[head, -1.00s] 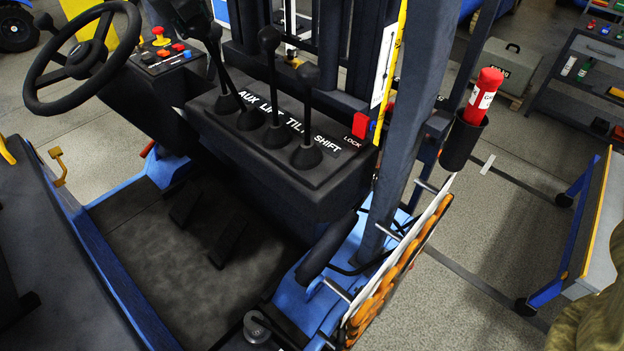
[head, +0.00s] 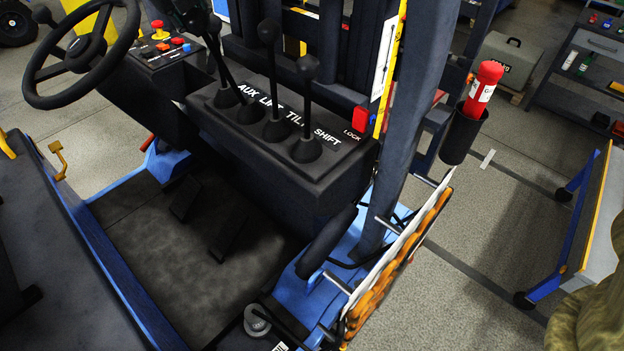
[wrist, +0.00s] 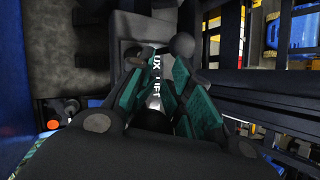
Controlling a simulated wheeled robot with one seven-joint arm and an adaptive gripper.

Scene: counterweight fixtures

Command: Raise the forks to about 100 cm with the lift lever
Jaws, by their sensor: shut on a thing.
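The lever console (head: 340,155) carries several black levers with white labels AUX, LIFT, TILT and SHIFT. The lift lever (head: 236,88) leans up and left into my gripper (head: 192,14), at the top edge of the head view; its knob is hidden there. In the wrist view my gripper (wrist: 158,95) has its teal fingers closed around a dark lever knob, over the LIFT label. The aux lever (head: 214,62) stands close beside it. The tilt lever (head: 272,80) and shift lever (head: 307,105) stand free to the right. The forks are not in view.
A steering wheel (head: 80,50) and a button panel (head: 165,45) lie to the left. A red lock switch (head: 360,118) sits at the console's right end. A dark post (head: 395,130) and a red extinguisher (head: 484,85) stand further right.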

